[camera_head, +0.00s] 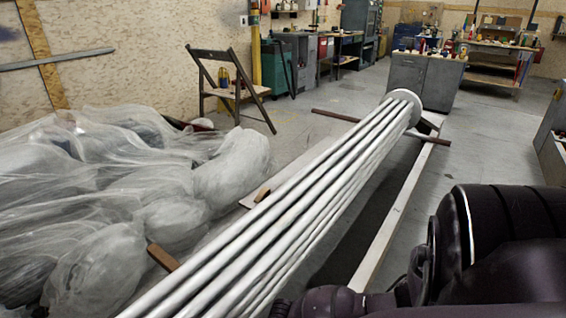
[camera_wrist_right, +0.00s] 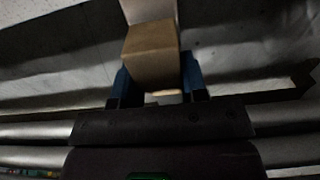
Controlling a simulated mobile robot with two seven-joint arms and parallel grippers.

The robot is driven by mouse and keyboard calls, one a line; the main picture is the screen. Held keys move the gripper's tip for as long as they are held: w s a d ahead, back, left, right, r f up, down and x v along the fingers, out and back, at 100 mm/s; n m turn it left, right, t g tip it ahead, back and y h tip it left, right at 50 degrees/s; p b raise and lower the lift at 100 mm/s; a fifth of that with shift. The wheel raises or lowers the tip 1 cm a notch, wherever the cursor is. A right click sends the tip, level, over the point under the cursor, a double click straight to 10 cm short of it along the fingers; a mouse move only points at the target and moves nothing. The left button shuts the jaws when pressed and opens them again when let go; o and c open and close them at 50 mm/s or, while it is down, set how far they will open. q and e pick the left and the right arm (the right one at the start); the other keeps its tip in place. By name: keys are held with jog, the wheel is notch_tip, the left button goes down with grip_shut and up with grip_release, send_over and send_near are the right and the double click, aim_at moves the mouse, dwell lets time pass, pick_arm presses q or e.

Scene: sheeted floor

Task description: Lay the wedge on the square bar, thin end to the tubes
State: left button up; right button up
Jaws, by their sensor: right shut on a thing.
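A bundle of long pale tubes (camera_head: 290,190) runs from the lower left to a round white end plate (camera_head: 405,98). A brown square bar (camera_head: 163,257) shows its end left of the tubes; the rest is hidden beneath them. In the right wrist view a dark bar (camera_wrist_right: 275,97) extends to the right of my right gripper (camera_wrist_right: 158,97). That gripper is shut on a tan wooden block, which looks like the wedge (camera_wrist_right: 152,58); its thin end is not clear. In the head view my right arm fills the lower right, and the jaws are hidden. My left gripper is out of view.
Another brown bar (camera_head: 330,117) crosses under the tubes farther back. A small brown wooden piece (camera_head: 262,194) lies by the left rail. A pale rail (camera_head: 395,215) runs right of the tubes. Plastic-wrapped bundles (camera_head: 90,190) fill the left; a folding chair (camera_head: 230,85) stands behind.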

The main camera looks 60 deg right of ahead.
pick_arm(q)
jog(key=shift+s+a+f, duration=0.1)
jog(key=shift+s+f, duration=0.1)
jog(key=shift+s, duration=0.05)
pick_arm(e)
jog(key=o, duration=1)
jog(key=shift+r, duration=0.1)
jog(key=shift+r, duration=0.25)
jog(key=r, duration=0.1)
jog(key=r+p, duration=0.1)
jog(key=r, duration=0.1)
jog(key=r+p, duration=0.1)
jog(key=shift+w+r, duration=0.25)
jog(key=shift+w, duration=0.05)
notch_tip(320, 180, up, 4)
jog(key=shift+s+r+p, duration=0.1)
jog(key=shift+p, duration=1)
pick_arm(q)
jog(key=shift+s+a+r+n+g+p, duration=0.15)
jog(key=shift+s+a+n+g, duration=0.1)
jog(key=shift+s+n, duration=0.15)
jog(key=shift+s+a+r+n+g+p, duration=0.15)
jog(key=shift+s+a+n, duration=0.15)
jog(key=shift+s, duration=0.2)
pick_arm(e)
jog(key=shift+s+r, duration=0.25)
jog(key=shift+r, duration=0.5)
